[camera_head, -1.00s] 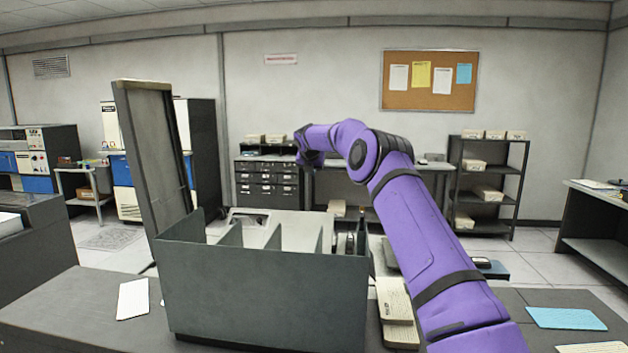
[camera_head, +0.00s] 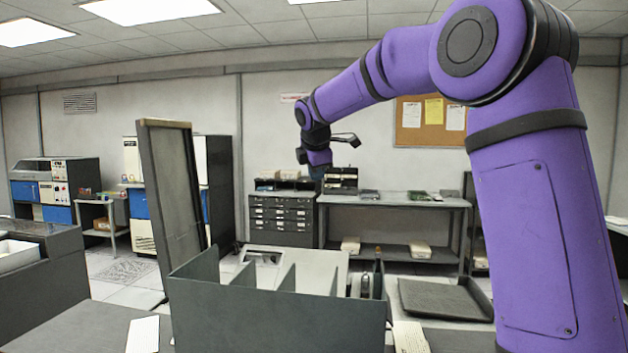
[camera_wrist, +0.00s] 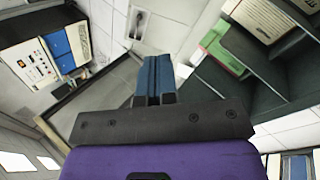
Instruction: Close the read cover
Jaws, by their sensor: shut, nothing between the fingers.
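The read cover looks to be the tall grey panel with a dark frame (camera_head: 172,195). It stands open, nearly upright and slightly tilted, at the left of the grey box with dividers (camera_head: 275,318). In the wrist view, what looks like the same panel (camera_wrist: 92,108) shows at lower left, partly behind my gripper. My gripper (camera_head: 322,178) hangs in the air to the right of the cover and above the box, apart from both. In the wrist view its blue fingers (camera_wrist: 154,78) are together with nothing between them.
Dark compartments with a green card (camera_wrist: 220,50) show at the right of the wrist view. A black tray (camera_head: 445,298) lies right of the box, and a white card (camera_head: 143,334) lies at its left. Shelves and drawers (camera_head: 282,218) stand at the back wall.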

